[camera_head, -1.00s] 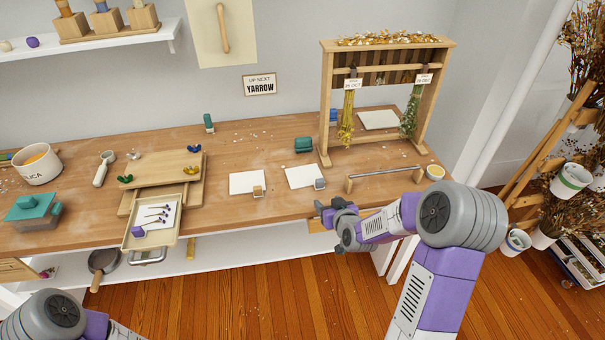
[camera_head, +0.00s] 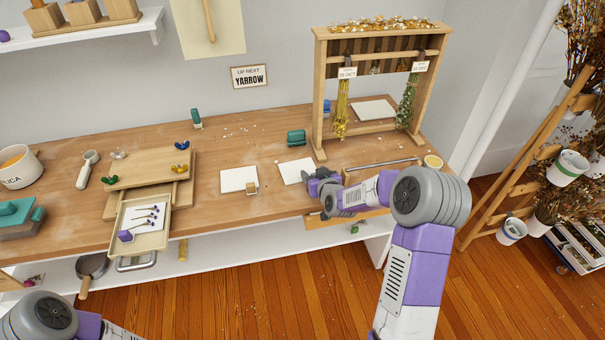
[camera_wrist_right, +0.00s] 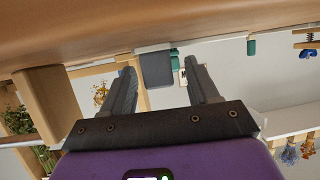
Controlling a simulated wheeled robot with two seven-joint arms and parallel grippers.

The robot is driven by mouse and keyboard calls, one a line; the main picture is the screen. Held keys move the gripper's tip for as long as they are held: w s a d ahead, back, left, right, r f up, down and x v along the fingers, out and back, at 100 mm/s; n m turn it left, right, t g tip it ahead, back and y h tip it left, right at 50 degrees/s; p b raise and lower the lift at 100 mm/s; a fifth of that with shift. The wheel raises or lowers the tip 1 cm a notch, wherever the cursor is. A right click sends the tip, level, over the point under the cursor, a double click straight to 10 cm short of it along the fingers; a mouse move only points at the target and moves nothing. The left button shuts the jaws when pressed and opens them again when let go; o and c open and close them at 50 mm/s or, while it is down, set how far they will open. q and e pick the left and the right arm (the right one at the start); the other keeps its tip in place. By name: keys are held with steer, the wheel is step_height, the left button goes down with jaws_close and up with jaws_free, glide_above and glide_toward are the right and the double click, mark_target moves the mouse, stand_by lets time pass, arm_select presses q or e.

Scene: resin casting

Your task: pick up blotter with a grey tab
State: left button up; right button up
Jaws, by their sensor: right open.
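The blotter with the grey tab (camera_head: 294,170) is a white sheet lying flat on the bench, left of the rack. In the head view my right gripper (camera_head: 312,182) is at its front right corner and hides the tab. In the right wrist view the grey tab (camera_wrist_right: 157,70) shows between the two fingers of my open right gripper (camera_wrist_right: 160,75), with a gap on each side. I cannot tell how deep between the fingers it is. My left arm shows at the bottom left; its gripper is out of view.
Another white blotter (camera_head: 236,180) with a wooden tab (camera_head: 251,188) lies just left. A third sheet (camera_head: 374,110) lies under the wooden drying rack (camera_head: 319,95). A teal block (camera_head: 296,137) stands behind. A wooden piece with a metal bar (camera_head: 380,165) lies right of my gripper.

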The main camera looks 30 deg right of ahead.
steer(key=c, duration=1.1)
steer(key=shift+r, duration=0.15)
step_height(320, 180, up, 10)
steer(key=p, duration=0.3)
